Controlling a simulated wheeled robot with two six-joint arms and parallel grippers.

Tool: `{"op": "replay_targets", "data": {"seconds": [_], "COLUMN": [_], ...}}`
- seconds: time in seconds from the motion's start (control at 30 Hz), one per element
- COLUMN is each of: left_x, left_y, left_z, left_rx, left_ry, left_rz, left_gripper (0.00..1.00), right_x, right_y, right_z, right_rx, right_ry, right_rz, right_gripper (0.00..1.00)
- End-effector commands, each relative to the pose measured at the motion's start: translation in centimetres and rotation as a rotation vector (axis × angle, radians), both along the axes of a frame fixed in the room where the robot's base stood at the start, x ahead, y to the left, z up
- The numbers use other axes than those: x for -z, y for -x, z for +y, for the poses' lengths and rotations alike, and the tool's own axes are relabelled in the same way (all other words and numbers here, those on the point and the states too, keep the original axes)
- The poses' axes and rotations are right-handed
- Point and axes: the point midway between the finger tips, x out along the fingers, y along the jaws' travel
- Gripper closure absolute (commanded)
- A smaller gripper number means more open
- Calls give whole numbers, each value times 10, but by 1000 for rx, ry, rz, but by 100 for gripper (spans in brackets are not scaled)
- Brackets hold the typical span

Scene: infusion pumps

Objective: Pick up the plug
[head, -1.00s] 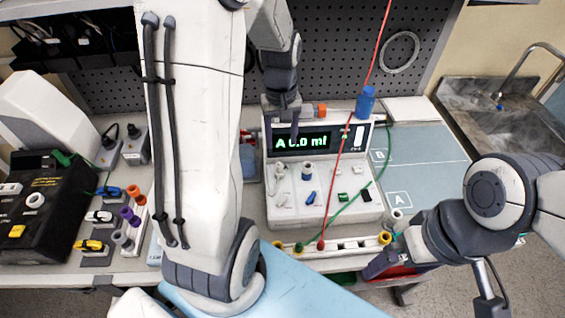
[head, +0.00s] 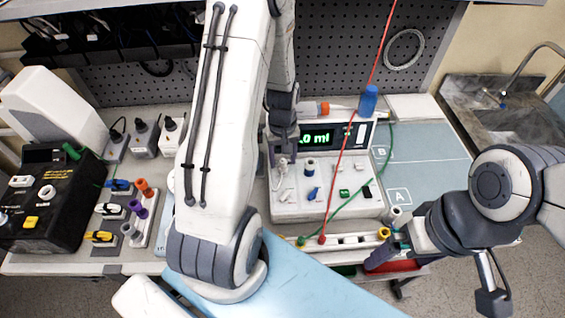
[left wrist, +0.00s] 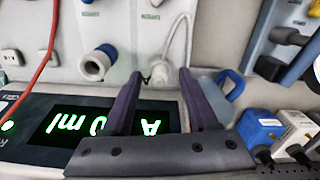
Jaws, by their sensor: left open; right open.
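The white plug (left wrist: 160,73) with a thin pale cable shows in the left wrist view, at the front panel of the infusion pump (head: 340,205). My left gripper (left wrist: 160,78) is open, with its two dark fingers on either side of the plug. I see a gap on both sides and no clear contact. In the head view my left gripper (head: 284,158) is over the left part of the pump's panel, covering part of the display. My right gripper (head: 388,255) is at the pump's front right, near the yellow cap (head: 384,234); its fingers are partly hidden.
A blue-tipped white connector (left wrist: 97,63) sits close to the left gripper. A red line (head: 345,150) and a green line (head: 362,192) cross the pump. Blue and white plugs (left wrist: 262,127) stand at the side. The lettered mat (head: 420,150) is clear.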

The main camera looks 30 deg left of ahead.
Motion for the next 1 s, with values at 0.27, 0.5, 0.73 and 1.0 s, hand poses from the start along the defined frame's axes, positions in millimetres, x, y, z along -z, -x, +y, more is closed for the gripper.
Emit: {"op": "replay_targets", "data": {"seconds": [0.27,0.5,0.73,1.0], "left_x": [0,0,-2,-24], "left_y": [0,0,0,-2], "left_z": [0,0,0,0], "left_rx": [0,0,0,1], "left_ry": [-1,-1,0,-2], "left_rz": [-1,-1,-1,-6], "left_gripper": [71,100,100,100], "right_x": [0,0,1,10], "right_y": [0,0,0,0], "right_z": [0,0,0,0], "right_rx": [0,0,0,1], "right_ry": [0,0,0,0], "right_rz": [0,0,0,0], "right_gripper": [0,0,0,0]}}
